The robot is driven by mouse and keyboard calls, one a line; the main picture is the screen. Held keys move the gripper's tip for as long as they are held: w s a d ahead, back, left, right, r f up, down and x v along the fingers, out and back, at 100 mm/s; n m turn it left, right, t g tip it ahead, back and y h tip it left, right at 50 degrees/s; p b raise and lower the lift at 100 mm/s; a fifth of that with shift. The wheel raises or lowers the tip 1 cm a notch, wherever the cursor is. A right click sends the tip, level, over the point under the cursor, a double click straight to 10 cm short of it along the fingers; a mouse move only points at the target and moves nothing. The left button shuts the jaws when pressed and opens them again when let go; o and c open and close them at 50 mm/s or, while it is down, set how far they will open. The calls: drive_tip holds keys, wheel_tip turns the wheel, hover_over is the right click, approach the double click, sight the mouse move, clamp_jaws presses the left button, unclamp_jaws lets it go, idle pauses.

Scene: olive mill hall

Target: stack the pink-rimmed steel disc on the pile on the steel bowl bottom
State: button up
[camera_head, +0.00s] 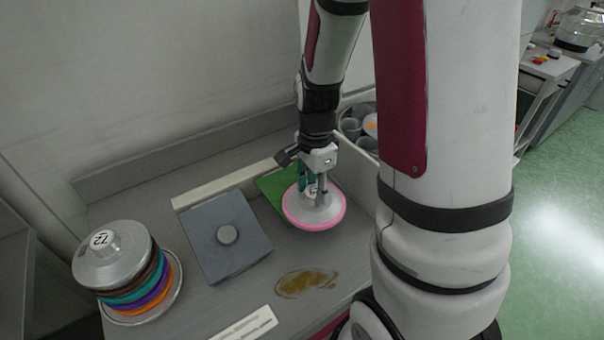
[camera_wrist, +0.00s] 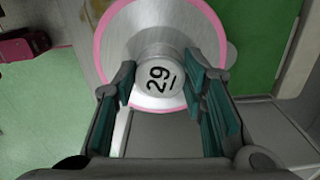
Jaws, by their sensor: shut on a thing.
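The pink-rimmed steel disc (camera_head: 315,211) is at the middle of the counter, over or beside a green mat. In the wrist view the disc (camera_wrist: 205,30) has a round knob marked 29 between my fingers. My gripper (camera_head: 314,188) is shut on this knob from above; it also shows in the wrist view (camera_wrist: 168,95). I cannot tell whether the disc touches the counter. The pile (camera_head: 135,281) stands at the left on the steel bowl bottom (camera_head: 176,303), with purple, orange, teal and brown rims. A steel disc with a knob marked 72 (camera_head: 102,242) tops it.
A grey plate with a round knob (camera_head: 222,255) lies between the pile and my gripper. A green mat (camera_head: 273,187) lies behind the disc. A brownish-yellow spill (camera_head: 305,283) and a white slotted strip (camera_head: 250,326) are in front. Containers (camera_head: 352,126) stand behind, right.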

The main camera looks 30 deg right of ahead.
sight(328, 225)
drive_tip(key=s, duration=0.4)
drive_tip(key=s+a, duration=0.1)
drive_tip(key=s, duration=0.1)
drive_tip(key=shift+s+r, duration=0.15)
drive_tip(key=shift+r, duration=0.2)
drive_tip(key=shift+s+a+r, duration=0.15)
drive_tip(key=shift+s+r, duration=0.05)
drive_tip(key=shift+s, duration=0.3)
wheel_tip(328, 225, up, 3)
drive_tip(key=p, duration=0.2)
drive_tip(key=shift+f+p, duration=0.2)
drive_tip(key=shift+p, duration=0.2)
drive_tip(key=shift+r, duration=0.1)
